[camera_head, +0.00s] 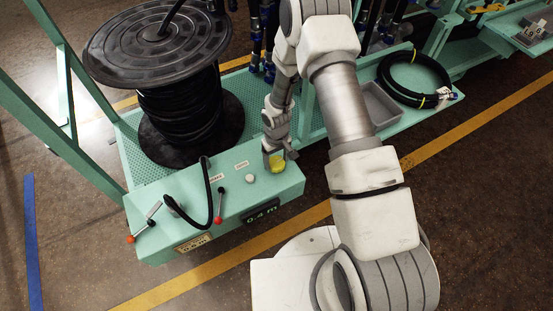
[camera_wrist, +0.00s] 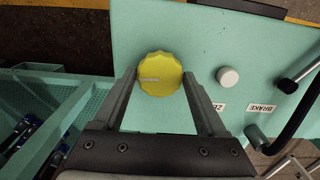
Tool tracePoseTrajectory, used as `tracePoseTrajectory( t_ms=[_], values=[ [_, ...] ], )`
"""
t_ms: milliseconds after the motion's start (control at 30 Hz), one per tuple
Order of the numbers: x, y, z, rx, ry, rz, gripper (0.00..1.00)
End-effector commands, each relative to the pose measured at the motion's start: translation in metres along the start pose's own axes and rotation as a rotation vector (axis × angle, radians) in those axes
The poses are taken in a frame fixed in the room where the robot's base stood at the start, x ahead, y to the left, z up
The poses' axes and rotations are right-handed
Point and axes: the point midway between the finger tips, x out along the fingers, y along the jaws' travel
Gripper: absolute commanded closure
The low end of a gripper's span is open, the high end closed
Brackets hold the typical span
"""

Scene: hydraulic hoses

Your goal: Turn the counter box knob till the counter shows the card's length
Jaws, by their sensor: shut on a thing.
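The counter box (camera_head: 215,200) is a mint-green box at the front of the bench. Its yellow scalloped knob (camera_head: 277,163) sits on the top right; in the wrist view the knob (camera_wrist: 160,72) shows a pale mark pointing left. My gripper (camera_head: 279,156) reaches down over it, and in the wrist view its two fingers (camera_wrist: 160,80) stand on either side of the knob, shut on it. The counter display (camera_head: 262,214) on the front face reads 0.4 m. A tan card (camera_head: 193,243) is on the front face to its left; its print is too small to read surely.
A large black hose reel (camera_head: 165,100) stands behind. A coiled hose (camera_head: 413,79) and grey bin (camera_head: 380,104) lie right of my arm.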

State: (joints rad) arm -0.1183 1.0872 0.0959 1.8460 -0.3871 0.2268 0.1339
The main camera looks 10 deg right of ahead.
Motion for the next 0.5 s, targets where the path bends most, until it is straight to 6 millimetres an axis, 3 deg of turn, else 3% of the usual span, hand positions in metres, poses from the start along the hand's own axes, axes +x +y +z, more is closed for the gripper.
tracePoseTrajectory(
  t_ms=[500],
  values=[
    [-0.0006,0.0001,-0.0019,-0.038,0.005,0.0,0.81]
  ],
)
